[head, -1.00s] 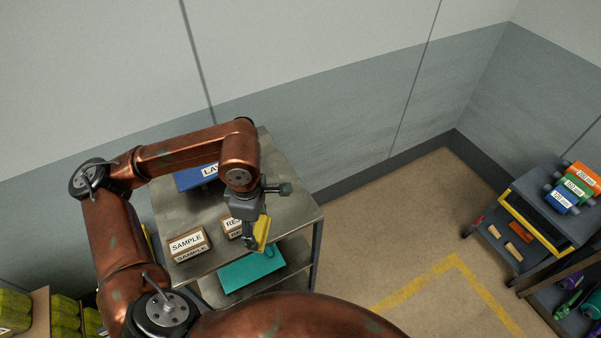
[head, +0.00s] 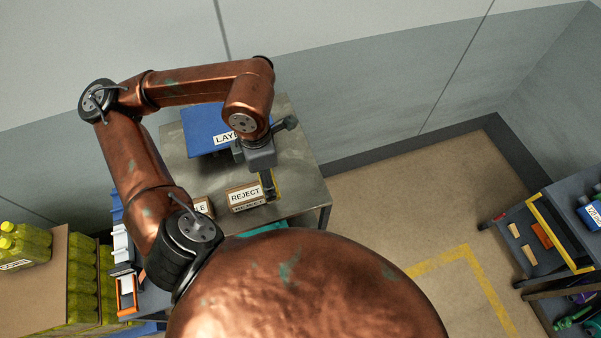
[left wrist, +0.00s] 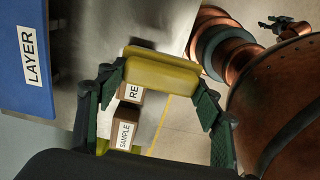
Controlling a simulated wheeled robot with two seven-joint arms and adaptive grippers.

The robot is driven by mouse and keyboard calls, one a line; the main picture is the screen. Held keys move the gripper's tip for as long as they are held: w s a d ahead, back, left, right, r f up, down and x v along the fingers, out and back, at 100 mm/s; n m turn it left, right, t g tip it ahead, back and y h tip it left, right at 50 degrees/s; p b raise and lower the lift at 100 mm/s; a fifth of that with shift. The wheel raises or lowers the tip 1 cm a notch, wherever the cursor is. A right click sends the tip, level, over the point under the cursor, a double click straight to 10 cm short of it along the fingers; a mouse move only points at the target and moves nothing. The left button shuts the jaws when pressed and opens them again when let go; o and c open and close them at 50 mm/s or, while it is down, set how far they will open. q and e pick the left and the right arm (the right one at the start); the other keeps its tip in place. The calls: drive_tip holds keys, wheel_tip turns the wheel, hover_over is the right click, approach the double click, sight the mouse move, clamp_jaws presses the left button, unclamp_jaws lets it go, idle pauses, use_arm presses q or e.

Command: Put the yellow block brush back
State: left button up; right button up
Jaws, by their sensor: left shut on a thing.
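The yellow block brush (left wrist: 160,74) is held between the fingers of my left gripper (left wrist: 158,88), as the left wrist view shows. In the head view my left gripper (head: 268,184) is above the right part of the grey metal table (head: 308,190), beside the REJECT box. There only a thin yellow edge of the brush (head: 278,183) shows behind the fingers. I cannot tell whether the brush touches the tabletop.
On the table are a blue LAYER box (head: 205,128), a REJECT box (head: 245,196) and a partly hidden SAMPLE box (head: 204,207). Yellow bottles (head: 25,245) stand at left. A grey cart (head: 565,235) stands at right, with open floor between.

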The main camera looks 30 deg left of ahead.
use_arm(q)
drive_tip(key=w+d+f+p, duration=0.1)
drive_tip(key=w+f, duration=0.1)
drive_tip(key=w, duration=0.1)
drive_tip(key=w+d+f+p, duration=0.1)
drive_tip(key=w+f, duration=0.2)
drive_tip(key=w, duration=0.1)
drive_tip(key=w+d+f, duration=0.1)
drive_tip(key=w+f, duration=0.1)
drive_tip(key=w, duration=0.1)
drive_tip(key=shift+w+f+p, duration=0.15)
drive_tip(key=shift+f+p, duration=0.1)
drive_tip(key=shift+p, duration=0.15)
drive_tip(key=shift+w+d+f, duration=0.2)
drive_tip(key=shift+w+f, duration=0.15)
drive_tip(key=shift+f, duration=0.15)
drive_tip(key=f+p, duration=0.1)
drive_tip(key=f, duration=0.2)
drive_tip(key=shift+w+f, duration=0.1)
drive_tip(key=shift+w, duration=0.1)
drive_tip(key=o, duration=1.1)
use_arm(e)
drive_tip(key=r, duration=0.2)
drive_tip(key=w+r, duration=0.1)
drive_tip(key=r, duration=0.1)
drive_tip(key=shift+w+r, duration=0.15)
drive_tip(key=shift+r, duration=0.2)
use_arm(q)
drive_tip(key=shift+o, duration=0.2)
